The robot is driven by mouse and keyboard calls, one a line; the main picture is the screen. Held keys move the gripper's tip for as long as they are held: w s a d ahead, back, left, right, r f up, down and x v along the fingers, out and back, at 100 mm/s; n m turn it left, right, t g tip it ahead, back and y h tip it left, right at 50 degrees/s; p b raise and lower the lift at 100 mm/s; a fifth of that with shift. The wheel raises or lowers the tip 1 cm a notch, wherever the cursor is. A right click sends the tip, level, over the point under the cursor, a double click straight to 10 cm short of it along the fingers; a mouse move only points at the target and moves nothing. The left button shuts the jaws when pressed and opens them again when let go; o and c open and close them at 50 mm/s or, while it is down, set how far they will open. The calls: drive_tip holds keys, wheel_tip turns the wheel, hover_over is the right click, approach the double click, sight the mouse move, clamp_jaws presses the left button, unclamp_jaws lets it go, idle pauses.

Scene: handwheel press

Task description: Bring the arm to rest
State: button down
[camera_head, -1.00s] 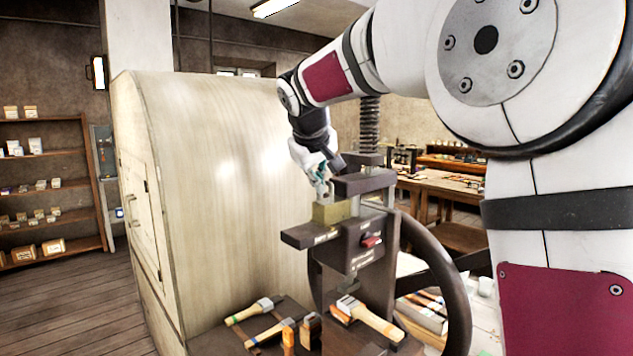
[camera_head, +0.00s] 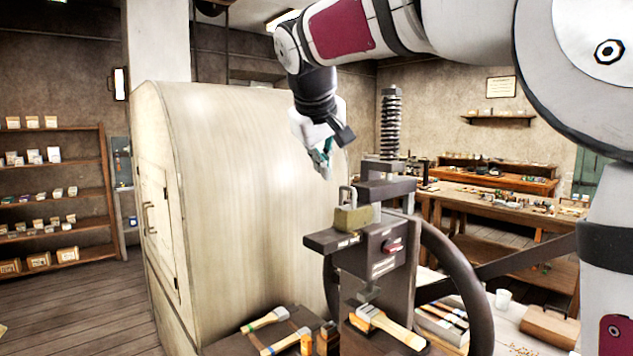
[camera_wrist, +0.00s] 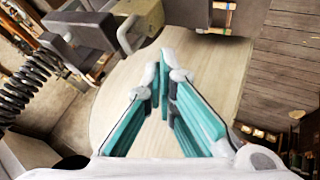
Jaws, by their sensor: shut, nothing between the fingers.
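My gripper (camera_head: 323,165) is shut and empty. It hangs at the end of my bent arm, in the air above the handwheel press (camera_head: 372,245) and apart from it. In the wrist view its teal-padded fingers (camera_wrist: 164,75) come together with nothing between them. A brass-coloured padlock-like block (camera_head: 354,218) with a metal shackle sits on the press ledge below the gripper. The large dark handwheel (camera_head: 462,270) stands at the right of the press. A red part (camera_head: 393,247) shows on the press front.
A large pale rounded cabinet (camera_head: 235,200) stands close on the left, behind the gripper. Brushes (camera_head: 385,326) lie at the press foot. Workbenches (camera_head: 500,190) stand at the back right. Open floor (camera_head: 75,310) lies at the left.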

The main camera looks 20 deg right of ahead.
drive_tip(key=shift+s+a+r, duration=0.2)
drive_tip(key=shift+s+r, duration=0.25)
drive_tip(key=shift+r, duration=0.05)
drive_tip(key=s+f+m+y, duration=0.1)
drive_tip(key=s+f, duration=0.6)
drive_tip(key=s, duration=0.3)
drive_tip(key=s+a+f+m+g+y, duration=0.1)
drive_tip(key=s+f, duration=0.6)
drive_tip(key=s, duration=0.3)
drive_tip(key=s+f+m+y, duration=0.1)
drive_tip(key=s+f, duration=0.5)
drive_tip(key=s, duration=0.4)
drive_tip(key=shift+s+a+f+y, duration=0.15)
drive_tip(key=shift+s+f+y, duration=0.25)
